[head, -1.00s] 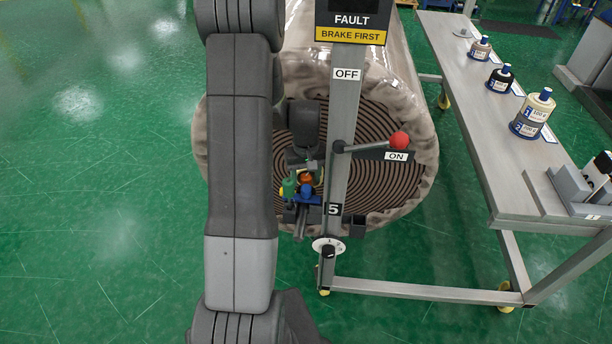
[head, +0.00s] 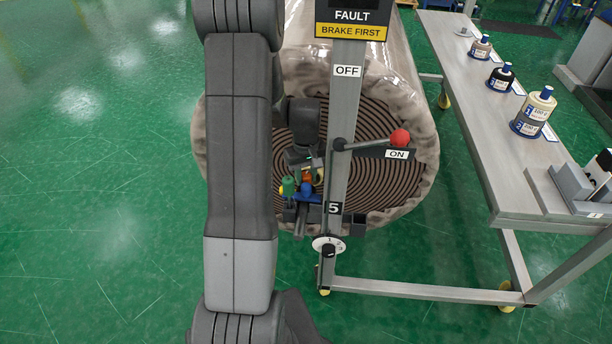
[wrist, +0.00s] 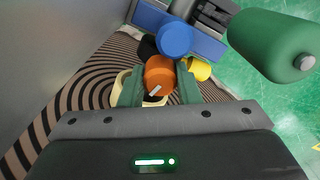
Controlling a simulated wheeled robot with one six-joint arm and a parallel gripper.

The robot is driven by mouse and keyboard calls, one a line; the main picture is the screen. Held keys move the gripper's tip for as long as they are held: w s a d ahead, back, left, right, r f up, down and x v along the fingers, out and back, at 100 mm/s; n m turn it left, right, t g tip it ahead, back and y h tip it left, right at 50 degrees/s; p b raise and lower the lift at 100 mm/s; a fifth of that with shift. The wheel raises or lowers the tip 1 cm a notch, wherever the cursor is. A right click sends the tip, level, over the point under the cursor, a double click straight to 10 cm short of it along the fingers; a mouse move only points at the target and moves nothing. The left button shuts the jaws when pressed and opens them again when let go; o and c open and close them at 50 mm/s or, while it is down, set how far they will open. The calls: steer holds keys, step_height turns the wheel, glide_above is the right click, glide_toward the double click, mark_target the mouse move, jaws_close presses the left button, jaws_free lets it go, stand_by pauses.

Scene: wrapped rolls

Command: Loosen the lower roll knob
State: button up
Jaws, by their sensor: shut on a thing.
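In the wrist view my gripper (wrist: 158,90) has its two greenish fingers on either side of an orange knob (wrist: 160,72) with a white pointer mark, and is shut on it. A blue knob (wrist: 174,39) stands just beyond it, a yellow part (wrist: 199,70) to the right and a large green handle (wrist: 268,45) further right. In the head view my gripper (head: 306,168) is at this cluster, with the orange knob (head: 307,177), a blue part (head: 307,190) and the green handle (head: 289,186). No label on the orange knob is readable.
The wrapped roll's end (head: 384,185) lies behind the cluster. A bench (head: 480,110) with bottles is at right. Floor at left is clear.

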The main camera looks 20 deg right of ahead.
mark_target(306, 174)
steer(key=o, duration=1)
step_height(306, 174, up, 14)
steer(key=shift+f, duration=0.1)
steer(key=shift+b, duration=0.3)
